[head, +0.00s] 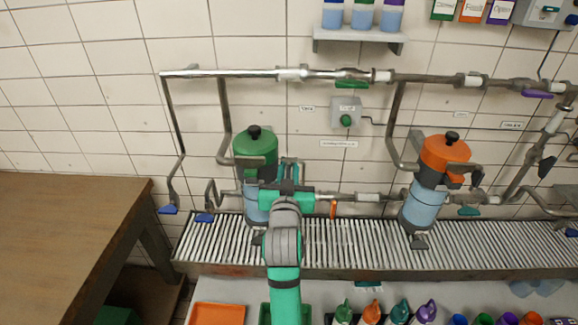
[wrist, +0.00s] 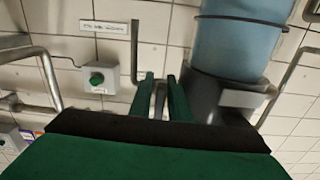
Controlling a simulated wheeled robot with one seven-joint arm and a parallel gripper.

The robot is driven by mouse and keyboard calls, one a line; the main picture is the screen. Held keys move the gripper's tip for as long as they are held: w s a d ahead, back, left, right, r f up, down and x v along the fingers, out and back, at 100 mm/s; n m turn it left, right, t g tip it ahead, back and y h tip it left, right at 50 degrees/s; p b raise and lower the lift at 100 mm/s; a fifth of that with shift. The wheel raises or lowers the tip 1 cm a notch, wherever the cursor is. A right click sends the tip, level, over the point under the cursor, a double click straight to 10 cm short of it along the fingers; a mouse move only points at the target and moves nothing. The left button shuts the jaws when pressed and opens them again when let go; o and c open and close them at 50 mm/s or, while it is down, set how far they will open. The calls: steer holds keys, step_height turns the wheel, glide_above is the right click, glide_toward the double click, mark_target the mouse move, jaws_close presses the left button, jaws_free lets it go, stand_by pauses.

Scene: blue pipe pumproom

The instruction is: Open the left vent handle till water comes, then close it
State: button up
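The left pump has a green top (head: 255,145) and a blue lower body (head: 256,205). Which is the vent handle is unclear. My gripper (head: 289,168) is just right of the green top. In the wrist view, its two green fingers (wrist: 163,92) stand parted, with a narrow grey metal piece (wrist: 160,103) showing between them. Contact cannot be told. The pump's blue body (wrist: 238,45) fills the upper right there. No water is visible.
An orange-topped pump (head: 445,153) stands at right. A slatted drain (head: 340,245) runs below the pumps. A box with a green button (head: 346,120) is on the wall.

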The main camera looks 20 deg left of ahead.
steer(key=v, duration=1)
steer(key=shift+s, duration=0.25)
steer(key=shift+s+d+r, duration=0.1)
steer(key=shift+s+d, duration=0.05)
steer(key=s+d+f+m+h, duration=0.1)
steer(key=s+d+f, duration=0.2)
steer(key=s+f, duration=0.3)
steer(key=s+d+f+g+h, duration=0.1)
steer(key=s+d+f, duration=0.3)
steer(key=f, duration=0.4)
steer(key=s+d+f+m+h, duration=0.1)
steer(key=s+d+f, duration=0.2)
steer(key=s+f, duration=0.3)
steer(key=s+d+f+h, duration=0.1)
steer(key=s+d+f, duration=0.1)
steer(key=s, duration=0.8)
steer(key=s+d+f+g+h, duration=0.1)
steer(key=s+d+f, duration=0.2)
steer(key=s, duration=0.8)
steer(key=shift+s+d+f+m, duration=0.25)
steer(key=shift+d+m, duration=0.15)
steer(key=shift+d, duration=0.8)
